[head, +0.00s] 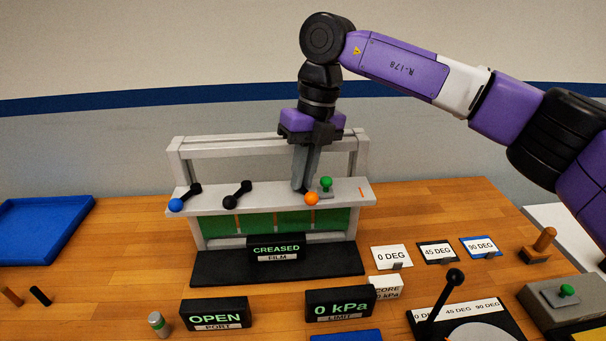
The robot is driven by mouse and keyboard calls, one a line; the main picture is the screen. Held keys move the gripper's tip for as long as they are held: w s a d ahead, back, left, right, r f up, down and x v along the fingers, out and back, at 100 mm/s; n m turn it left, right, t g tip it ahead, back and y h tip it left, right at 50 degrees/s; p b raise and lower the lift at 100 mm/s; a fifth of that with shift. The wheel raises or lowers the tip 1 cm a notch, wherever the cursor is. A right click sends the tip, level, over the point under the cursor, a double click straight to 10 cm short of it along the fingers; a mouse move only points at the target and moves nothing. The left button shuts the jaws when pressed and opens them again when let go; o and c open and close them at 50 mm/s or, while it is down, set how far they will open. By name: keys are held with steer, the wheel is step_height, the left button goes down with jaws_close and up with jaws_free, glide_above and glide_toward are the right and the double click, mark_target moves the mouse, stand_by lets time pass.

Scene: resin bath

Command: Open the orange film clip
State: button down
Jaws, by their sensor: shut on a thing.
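The orange film clip (312,198) shows as an orange ball at the front edge of the white rack's top bar, at its right part. My gripper (302,187) points straight down from above, with its fingers closed at the clip just behind and left of the ball. It is shut on the clip; the fingers hide most of the clip's arm. Two other clips sit on the same bar to the left: one with a blue ball (176,205) and one with a black ball (230,202). Both have dark arms slanting back to the right.
A green knob (326,183) stands close to the right of my fingers. The white rack (350,190) holds green film behind a "CREASED FILM" sign (276,248). Signs "OPEN PORT" (215,315) and "0 kPa LIMIT" (340,304) stand in front. A blue tray (45,228) lies left.

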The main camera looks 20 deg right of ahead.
mark_target(303, 187)
steer(key=m+b, duration=0.1)
steer(key=m, duration=0.1)
steer(key=m+b, duration=0.1)
steer(key=m, duration=0.1)
steer(key=m+t+b, duration=0.1)
steer(key=m, duration=0.1)
steer(key=shift+a+f, duration=0.1)
steer(key=shift+a, duration=0.3)
steer(key=m+b, duration=0.2)
steer(key=m, duration=0.1)
steer(key=shift+a+t+h, duration=0.2)
steer(key=shift+t+h, duration=0.1)
steer(key=shift+a+m+b, duration=0.1)
steer(key=shift+m+b, duration=0.6)
steer(key=shift+m, duration=0.3)
steer(key=c, duration=1.5)
jaws_free()
steer(key=shift+s+d+r, duration=0.15)
steer(key=shift+s+r, duration=0.05)
steer(key=shift+r, duration=1.1)
steer(key=shift+s+d+r, duration=0.15)
steer(key=shift+d+r, duration=0.05)
steer(key=shift+r, duration=1.15)
steer(key=shift+s+d+r, duration=0.15)
steer(key=shift+s+r, duration=0.05)
steer(key=shift+r, duration=1.1)
